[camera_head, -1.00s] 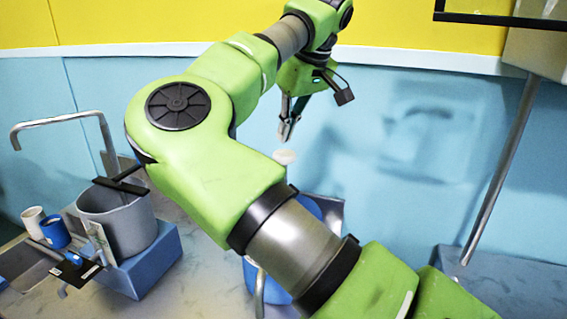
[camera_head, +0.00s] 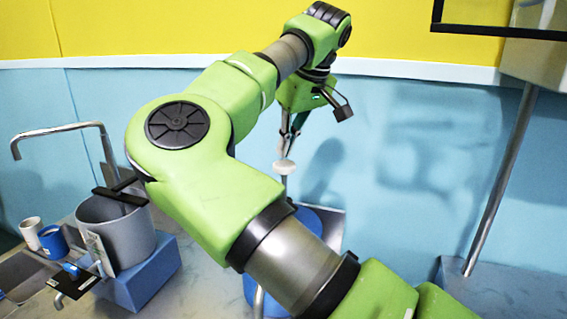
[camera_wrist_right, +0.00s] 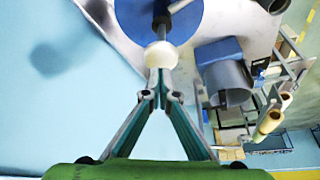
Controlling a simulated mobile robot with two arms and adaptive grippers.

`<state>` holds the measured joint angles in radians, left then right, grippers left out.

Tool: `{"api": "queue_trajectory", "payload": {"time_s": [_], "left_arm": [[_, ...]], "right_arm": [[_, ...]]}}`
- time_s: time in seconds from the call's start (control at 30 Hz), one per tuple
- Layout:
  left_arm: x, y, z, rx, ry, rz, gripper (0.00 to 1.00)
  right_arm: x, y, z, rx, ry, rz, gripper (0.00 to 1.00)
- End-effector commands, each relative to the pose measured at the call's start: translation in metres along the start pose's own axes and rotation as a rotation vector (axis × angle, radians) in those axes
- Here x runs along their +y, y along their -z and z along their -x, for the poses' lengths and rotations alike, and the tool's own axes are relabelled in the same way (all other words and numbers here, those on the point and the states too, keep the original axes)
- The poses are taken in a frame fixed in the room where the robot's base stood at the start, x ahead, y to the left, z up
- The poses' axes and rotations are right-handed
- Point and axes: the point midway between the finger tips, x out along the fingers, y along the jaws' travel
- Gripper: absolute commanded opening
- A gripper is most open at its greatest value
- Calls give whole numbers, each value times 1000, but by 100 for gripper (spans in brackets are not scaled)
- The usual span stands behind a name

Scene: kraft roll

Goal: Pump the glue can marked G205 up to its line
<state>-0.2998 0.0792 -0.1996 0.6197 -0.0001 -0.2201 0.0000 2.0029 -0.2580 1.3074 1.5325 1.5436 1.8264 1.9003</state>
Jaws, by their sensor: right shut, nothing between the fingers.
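A blue can (camera_head: 312,222) stands behind my right arm, which hides much of it. A pump rod rises from it, topped by a round white knob (camera_head: 284,167). No G205 marking or fill line is readable. In the wrist view the can (camera_wrist_right: 190,12) is at the top, with the knob (camera_wrist_right: 161,55) in front of it. My right gripper (camera_head: 287,150) is shut and empty, pointing down just above the knob. In the wrist view its fingertips (camera_wrist_right: 159,82) meet at the knob's edge; whether they touch it I cannot tell. My left gripper is not in view.
A grey pot (camera_head: 125,235) stands on a blue block (camera_head: 148,277) at the left, near a bent metal pipe (camera_head: 62,130). A white cup (camera_head: 31,231) and a blue cup (camera_head: 53,242) are beside it. A metal post (camera_head: 500,180) rises at the right.

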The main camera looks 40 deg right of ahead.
Motion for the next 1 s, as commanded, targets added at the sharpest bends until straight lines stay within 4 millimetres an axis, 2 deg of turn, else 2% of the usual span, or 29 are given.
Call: {"api": "queue_trajectory", "payload": {"time_s": [0.53,1.0], "left_arm": [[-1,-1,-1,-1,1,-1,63],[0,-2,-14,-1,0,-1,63]], "right_arm": [[0,-1,-1,0,0,0,0],[0,-8,-20,0,0,0,0]]}}
